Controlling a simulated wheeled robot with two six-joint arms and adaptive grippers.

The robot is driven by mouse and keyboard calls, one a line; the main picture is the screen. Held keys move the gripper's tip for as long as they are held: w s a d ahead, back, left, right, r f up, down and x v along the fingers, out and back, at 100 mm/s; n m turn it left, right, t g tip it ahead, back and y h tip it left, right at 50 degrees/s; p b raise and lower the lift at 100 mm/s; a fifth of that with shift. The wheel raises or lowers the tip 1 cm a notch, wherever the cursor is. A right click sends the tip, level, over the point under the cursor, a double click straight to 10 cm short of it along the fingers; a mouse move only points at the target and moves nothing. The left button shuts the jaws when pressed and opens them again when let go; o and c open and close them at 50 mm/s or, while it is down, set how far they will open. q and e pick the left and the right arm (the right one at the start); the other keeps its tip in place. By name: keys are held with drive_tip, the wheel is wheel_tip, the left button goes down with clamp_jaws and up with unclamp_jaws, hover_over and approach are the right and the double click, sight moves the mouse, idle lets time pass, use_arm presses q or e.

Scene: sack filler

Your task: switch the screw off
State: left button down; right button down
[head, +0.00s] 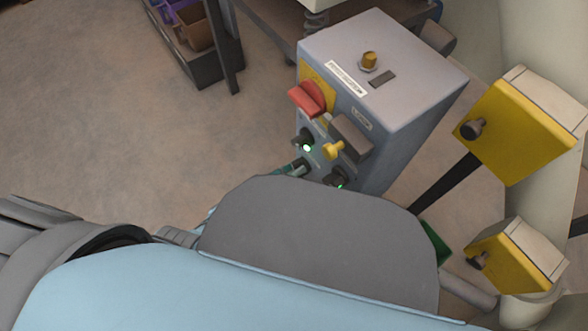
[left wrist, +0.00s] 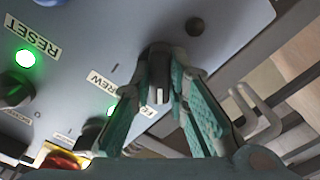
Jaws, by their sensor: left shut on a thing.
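The grey control box (head: 400,90) stands in the upper right of the head view. In the left wrist view, a black rotary knob (left wrist: 159,65) with a white pointer line sits on its panel. My left gripper (left wrist: 160,88) has its teal fingers shut on this knob, one on each side. The pointer line faces down in that view. A label ending in "REW" (left wrist: 102,79) is beside the knob, partly covered by a finger, and a green lamp glows there (left wrist: 112,110). In the head view, only a bit of the gripper (head: 299,167) shows at the panel.
A second lit green lamp (left wrist: 25,58) is near the RESET label. Two yellow boxes (head: 525,130) are at the right. The floor (head: 110,120) on the left is bare.

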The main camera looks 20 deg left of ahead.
use_arm(q)
drive_tip(key=c, duration=1.6)
unclamp_jaws()
drive_tip(key=shift+o, duration=0.2)
drive_tip(key=v, duration=1.2)
